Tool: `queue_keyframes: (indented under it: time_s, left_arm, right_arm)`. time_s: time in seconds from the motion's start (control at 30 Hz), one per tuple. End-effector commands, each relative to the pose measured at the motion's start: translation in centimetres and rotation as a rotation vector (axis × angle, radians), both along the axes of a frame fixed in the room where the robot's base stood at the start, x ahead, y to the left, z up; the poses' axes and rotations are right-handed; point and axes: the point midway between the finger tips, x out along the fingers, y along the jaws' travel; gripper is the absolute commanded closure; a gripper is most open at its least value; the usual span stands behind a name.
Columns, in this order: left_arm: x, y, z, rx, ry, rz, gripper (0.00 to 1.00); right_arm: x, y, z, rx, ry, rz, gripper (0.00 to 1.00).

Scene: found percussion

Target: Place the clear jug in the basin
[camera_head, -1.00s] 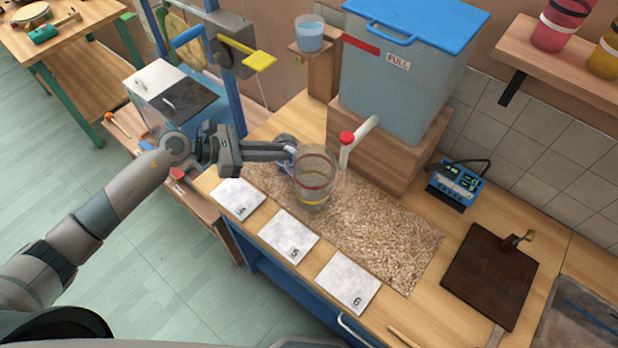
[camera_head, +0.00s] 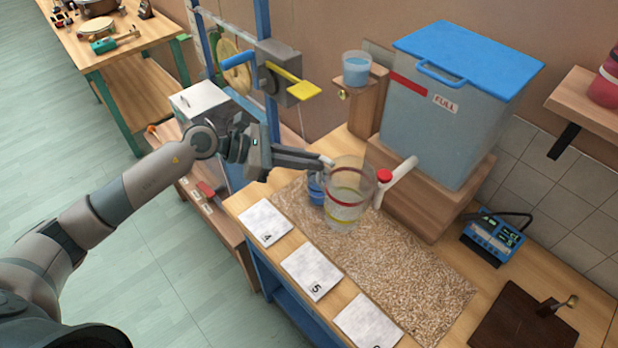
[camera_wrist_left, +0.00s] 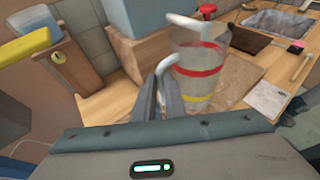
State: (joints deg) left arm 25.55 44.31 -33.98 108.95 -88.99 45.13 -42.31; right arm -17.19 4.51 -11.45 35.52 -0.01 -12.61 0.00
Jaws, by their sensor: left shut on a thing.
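The clear jug (camera_head: 347,212), banded red and yellow, is upright over the left end of the speckled mat (camera_head: 400,282), just left of the tap. It seems raised slightly off the mat, though the gap is hard to judge. My left gripper (camera_head: 326,163) is shut on its handle from the left. In the left wrist view, the jug (camera_wrist_left: 198,88) stands just beyond the fingertips (camera_wrist_left: 165,82). What looks like the basin (camera_wrist_left: 277,24), grey and shallow, lies at the worktop's far end in that view. The head view does not show it. My right gripper is out of view.
A red-knobbed tap (camera_head: 400,180) on the blue-lidded tank (camera_head: 430,125) is close beside the jug. A blue cup (camera_head: 316,190) stands behind it. A blue meter (camera_head: 494,238) and dark board (camera_head: 520,325) lie to the right. Numbered cards (camera_head: 312,271) line the front.

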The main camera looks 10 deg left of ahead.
Motion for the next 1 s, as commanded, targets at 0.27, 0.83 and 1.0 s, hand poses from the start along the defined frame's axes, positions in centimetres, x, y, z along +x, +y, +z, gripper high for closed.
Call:
queue_keyframes:
  time_s: [0.27,0.83,1.0]
  left_arm:
    - [0.1,0.0,7.6,0.001,-0.011,-0.001,1.0]
    - [0.0,0.0,18.9,0.0,-0.002,0.0,1.0]
    - [0.0,0.0,20.1,0.0,-0.002,0.001,1.0]
  right_arm:
    - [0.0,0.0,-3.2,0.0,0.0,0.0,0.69]
    - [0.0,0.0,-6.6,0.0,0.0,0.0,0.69]
    - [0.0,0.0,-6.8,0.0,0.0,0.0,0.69]
